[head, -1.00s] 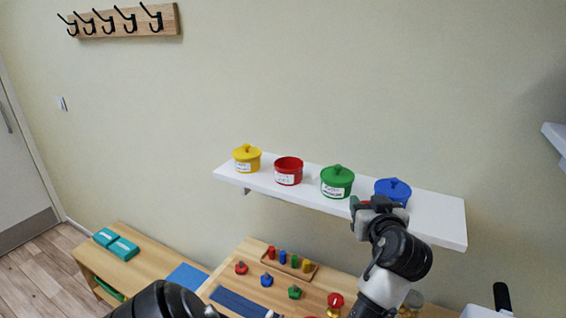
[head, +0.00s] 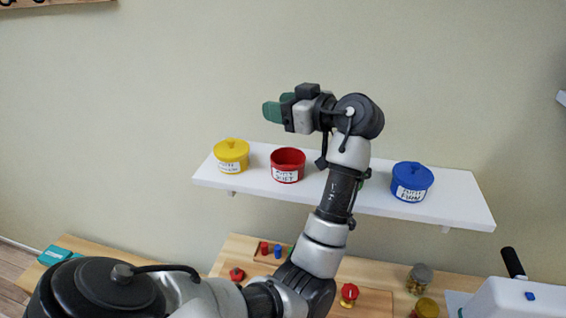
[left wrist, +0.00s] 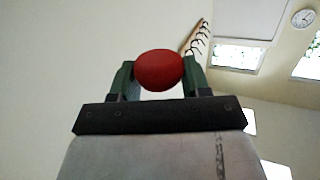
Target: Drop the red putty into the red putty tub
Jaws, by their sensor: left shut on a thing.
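The red putty (left wrist: 160,70) is a round ball between the green fingertips of my left gripper in the left wrist view. My left gripper (head: 275,108) is shut on it, and the fingers hide the ball in the head view. In the head view the gripper points left, above the red putty tub (head: 288,166) and apart from it. The tub is open at the top, with a white label, on the white wall shelf (head: 450,203). My right gripper is not in view.
A lidded yellow tub (head: 231,155) stands left of the red tub and a lidded blue tub (head: 411,182) farther right. My left arm hides most of the green tub. Below is a wooden table with a peg block and small coloured pieces.

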